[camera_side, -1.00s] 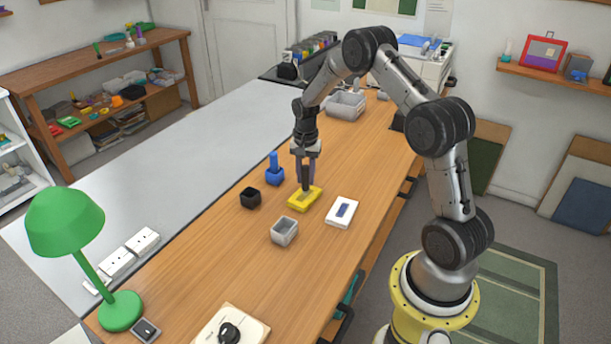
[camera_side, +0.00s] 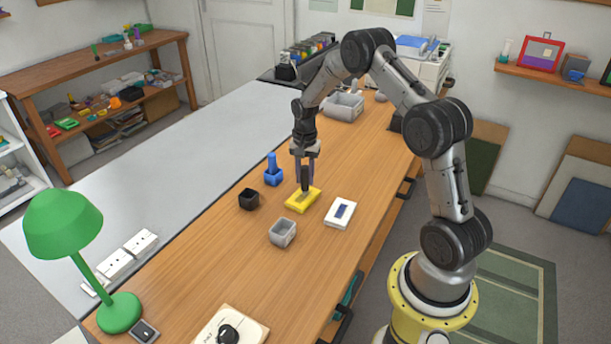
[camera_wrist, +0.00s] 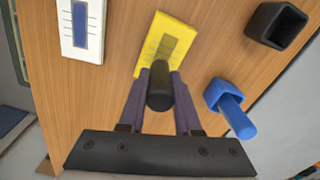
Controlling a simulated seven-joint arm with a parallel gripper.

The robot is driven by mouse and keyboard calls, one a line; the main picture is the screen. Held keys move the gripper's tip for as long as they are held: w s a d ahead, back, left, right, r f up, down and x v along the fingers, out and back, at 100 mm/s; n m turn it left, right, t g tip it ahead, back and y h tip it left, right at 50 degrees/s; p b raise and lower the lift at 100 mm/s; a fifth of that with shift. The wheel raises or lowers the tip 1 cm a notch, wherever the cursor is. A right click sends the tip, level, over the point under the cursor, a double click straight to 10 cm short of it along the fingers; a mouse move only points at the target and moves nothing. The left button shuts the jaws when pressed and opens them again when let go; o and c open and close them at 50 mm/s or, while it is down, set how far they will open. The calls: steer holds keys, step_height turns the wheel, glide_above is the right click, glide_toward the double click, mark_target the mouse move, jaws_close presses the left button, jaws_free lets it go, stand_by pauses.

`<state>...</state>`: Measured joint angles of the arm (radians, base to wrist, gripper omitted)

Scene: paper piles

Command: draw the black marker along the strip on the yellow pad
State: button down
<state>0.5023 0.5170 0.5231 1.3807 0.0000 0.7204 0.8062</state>
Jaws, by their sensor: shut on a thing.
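The yellow pad (camera_side: 311,198) lies on the wooden table with a grey strip on its top. It also shows in the wrist view (camera_wrist: 182,33), with the strip (camera_wrist: 165,46) partly hidden by the marker. My gripper (camera_side: 305,180) is shut on the black marker (camera_wrist: 160,90) and holds it upright over the pad. In the side view the marker's (camera_side: 305,184) lower end is at the pad; I cannot tell whether its tip touches the strip.
A blue marker (camera_side: 272,161) stands in a blue holder (camera_side: 272,178) left of the pad. An empty black holder (camera_side: 249,199) and a grey holder (camera_side: 283,233) stand nearby. A white pad (camera_side: 341,213) with a blue strip lies to the right. The table's front is mostly clear.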

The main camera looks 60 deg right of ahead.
steer(key=shift+a, duration=0.9)
steer(key=shift+d, duration=0.6)
stand_by(1.0)
steer(key=shift+d, duration=0.1)
steer(key=shift+d, duration=0.75)
steer(key=shift+f, duration=0.1)
stand_by(0.6)
